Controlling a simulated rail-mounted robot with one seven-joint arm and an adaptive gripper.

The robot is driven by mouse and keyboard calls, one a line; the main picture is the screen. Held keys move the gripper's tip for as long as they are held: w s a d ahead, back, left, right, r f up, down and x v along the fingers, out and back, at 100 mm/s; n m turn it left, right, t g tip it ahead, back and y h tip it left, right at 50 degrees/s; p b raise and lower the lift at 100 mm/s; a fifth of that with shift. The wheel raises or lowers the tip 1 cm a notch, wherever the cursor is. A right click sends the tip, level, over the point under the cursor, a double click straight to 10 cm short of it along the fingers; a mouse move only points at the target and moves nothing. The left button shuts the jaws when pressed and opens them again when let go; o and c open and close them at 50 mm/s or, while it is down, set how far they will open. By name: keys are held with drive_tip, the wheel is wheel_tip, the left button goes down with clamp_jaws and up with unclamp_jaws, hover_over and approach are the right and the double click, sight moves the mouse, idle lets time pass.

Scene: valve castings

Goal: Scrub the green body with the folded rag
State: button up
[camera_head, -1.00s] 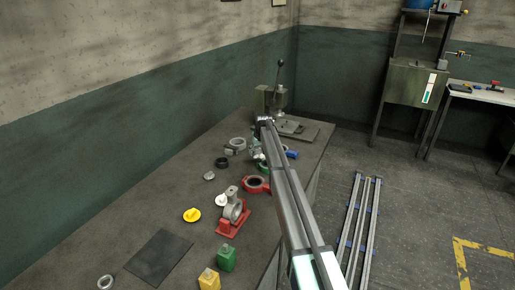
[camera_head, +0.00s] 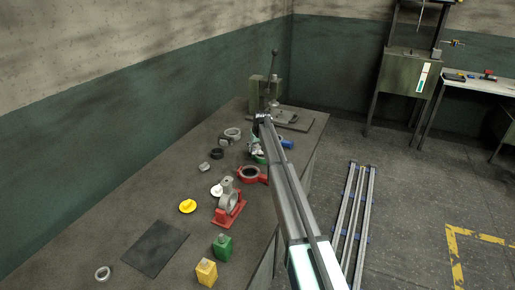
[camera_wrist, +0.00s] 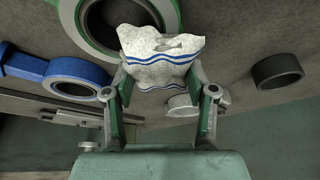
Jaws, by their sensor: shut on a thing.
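My gripper (camera_wrist: 160,105) is shut on the folded rag (camera_wrist: 150,68), a pale speckled cloth with blue stripes, held between its two fingers. The green body (camera_wrist: 68,12) shows as a ring at the top of the wrist view, partly hidden behind the rag. I cannot tell whether the rag touches it. In the head view the green body (camera_head: 260,159) is a small patch beside my arm, near the bench's far end, mostly hidden. The gripper and a pale bit of rag (camera_head: 255,149) are there too, small and partly covered.
A blue body (camera_wrist: 35,70) lies beside the green one. A red body (camera_head: 247,175), a black ring (camera_head: 217,153) and a grey casting (camera_head: 232,134) lie close by. A press (camera_head: 272,90) stands at the far end. The front of the bench (camera_head: 100,225) has free room.

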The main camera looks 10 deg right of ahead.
drive_tip(key=shift+w+a, duration=0.5)
drive_tip(key=shift+a, duration=0.25)
drive_tip(key=shift+a+r, duration=0.1)
drive_tip(key=shift+r, duration=0.1)
drive_tip(key=shift+r+p, duration=0.7)
drive_tip(key=shift+r, duration=3.2)
